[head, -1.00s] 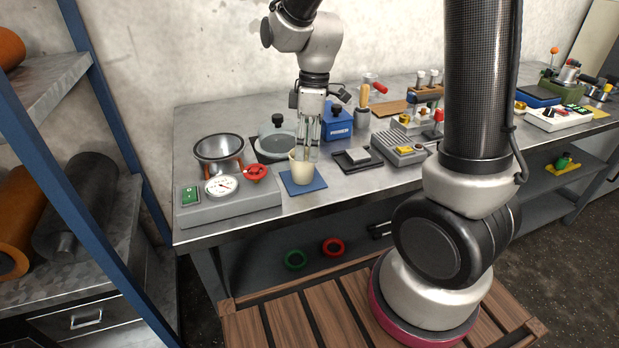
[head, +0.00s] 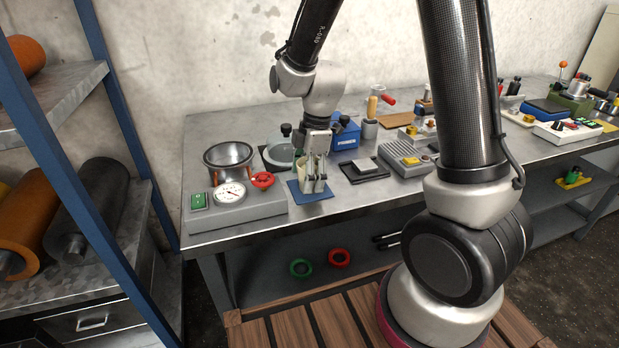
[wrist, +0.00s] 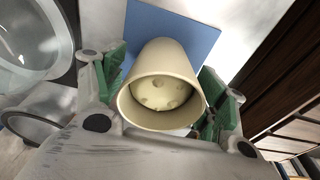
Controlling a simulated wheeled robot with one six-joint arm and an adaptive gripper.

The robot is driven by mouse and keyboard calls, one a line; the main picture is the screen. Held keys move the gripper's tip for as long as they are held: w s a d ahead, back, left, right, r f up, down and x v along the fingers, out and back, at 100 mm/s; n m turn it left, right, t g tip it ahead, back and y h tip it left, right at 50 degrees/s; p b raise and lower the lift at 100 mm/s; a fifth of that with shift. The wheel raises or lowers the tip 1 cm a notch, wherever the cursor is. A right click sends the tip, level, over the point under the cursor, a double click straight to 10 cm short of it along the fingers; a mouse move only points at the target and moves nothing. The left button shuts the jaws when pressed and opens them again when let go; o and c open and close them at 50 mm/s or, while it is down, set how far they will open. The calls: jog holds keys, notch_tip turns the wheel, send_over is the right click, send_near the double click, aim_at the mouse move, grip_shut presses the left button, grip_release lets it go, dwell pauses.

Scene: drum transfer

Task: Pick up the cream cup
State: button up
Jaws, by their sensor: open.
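The cream cup (wrist: 159,80) stands on a blue mat (wrist: 190,35) in the wrist view, with its open mouth facing the camera. In the head view the cup (head: 303,180) is partly hidden behind my gripper, on the blue mat (head: 321,194). My gripper (wrist: 166,92) is open, with one green-padded finger on each side of the cup. Small gaps seem to show between the pads and the cup wall; contact cannot be told for sure. In the head view my gripper (head: 313,186) reaches down at the cup.
The bench front edge is close.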

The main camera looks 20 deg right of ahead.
jog(key=shift+f, duration=0.3)
jog(key=c, duration=1.2)
